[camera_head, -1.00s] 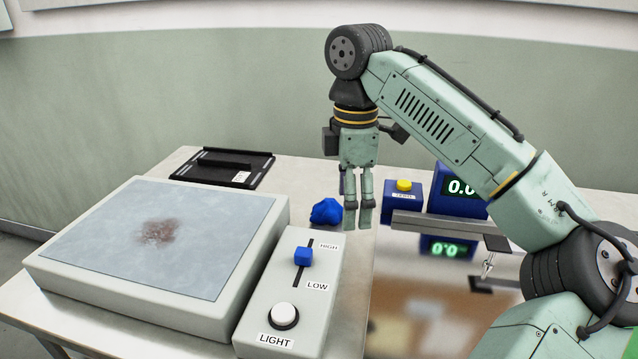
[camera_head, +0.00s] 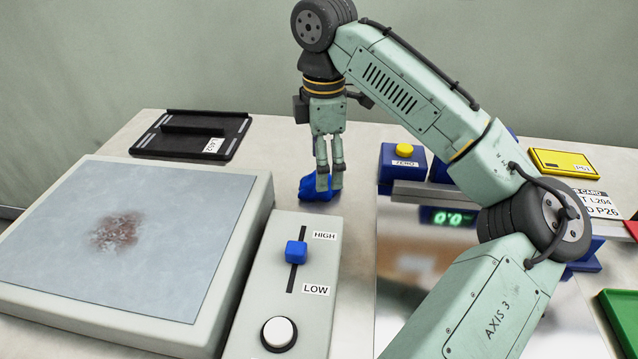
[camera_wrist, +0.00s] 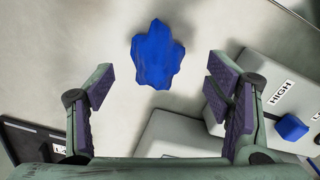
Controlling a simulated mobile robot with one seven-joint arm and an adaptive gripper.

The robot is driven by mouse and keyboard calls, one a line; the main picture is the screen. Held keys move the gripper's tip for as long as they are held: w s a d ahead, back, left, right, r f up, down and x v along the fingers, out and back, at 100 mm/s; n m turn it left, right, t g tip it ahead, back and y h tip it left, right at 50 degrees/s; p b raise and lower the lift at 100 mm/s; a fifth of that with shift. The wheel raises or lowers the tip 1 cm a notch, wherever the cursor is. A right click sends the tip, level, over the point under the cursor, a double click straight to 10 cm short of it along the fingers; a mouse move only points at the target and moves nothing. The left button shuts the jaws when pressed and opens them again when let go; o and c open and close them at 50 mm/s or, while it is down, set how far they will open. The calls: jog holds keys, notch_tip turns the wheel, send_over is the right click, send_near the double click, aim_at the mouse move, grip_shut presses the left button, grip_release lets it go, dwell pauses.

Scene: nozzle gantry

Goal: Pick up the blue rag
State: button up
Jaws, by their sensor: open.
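The blue rag (camera_head: 317,188) lies crumpled on the pale table, behind the control box with the slider. My gripper (camera_head: 329,186) is low in front of it in the head view and hides part of it. In the wrist view the rag (camera_wrist: 157,53) shows whole. It lies ahead of the two spread fingers of my gripper (camera_wrist: 160,85), roughly centred between them. The fingers are open and hold nothing. I cannot tell how high the fingertips are above the table.
A light box (camera_head: 185,310) with a stained top is at the left. The control box (camera_head: 262,270) with slider and white button stands close in front of the rag. A black tray (camera_head: 195,134) lies at the back left. A blue device with a yellow button (camera_head: 402,160) is to the right.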

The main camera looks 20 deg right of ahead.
jog(key=shift+w+a+f, duration=0.15)
jog(key=shift+f, duration=1.05)
jog(key=shift+w+a+f, duration=0.1)
jog(key=shift+a+f, duration=0.05)
jog(key=shift+f, duration=1)
jog(key=c, duration=1.2)
